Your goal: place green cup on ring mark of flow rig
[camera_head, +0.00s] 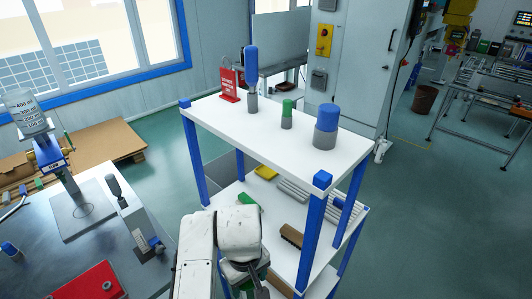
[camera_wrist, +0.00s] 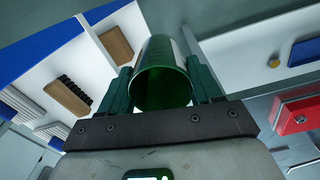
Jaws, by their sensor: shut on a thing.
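The green cup (camera_wrist: 162,88) is in the wrist view, its open mouth facing the camera. My gripper (camera_wrist: 162,75) is shut on it, with one dark green finger on each side of its wall. In the head view my gripper is low in the centre, mostly hidden by my arm, and I cannot make out the cup clearly. The flow rig (camera_head: 62,175) stands on the bench at the left, a graduated clear vessel at its top. The faint ring mark (camera_head: 83,211) is on its grey base plate, with nothing standing on it. My gripper is well to the right of it.
A white shelf unit (camera_head: 220,117) with blue posts stands beyond my arm, holding several parts. On the metal bench (camera_head: 45,258) are a red case (camera_head: 92,284) and a lever device (camera_head: 135,222) right of the rig. A blue item (camera_head: 10,249) lies at the bench's left.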

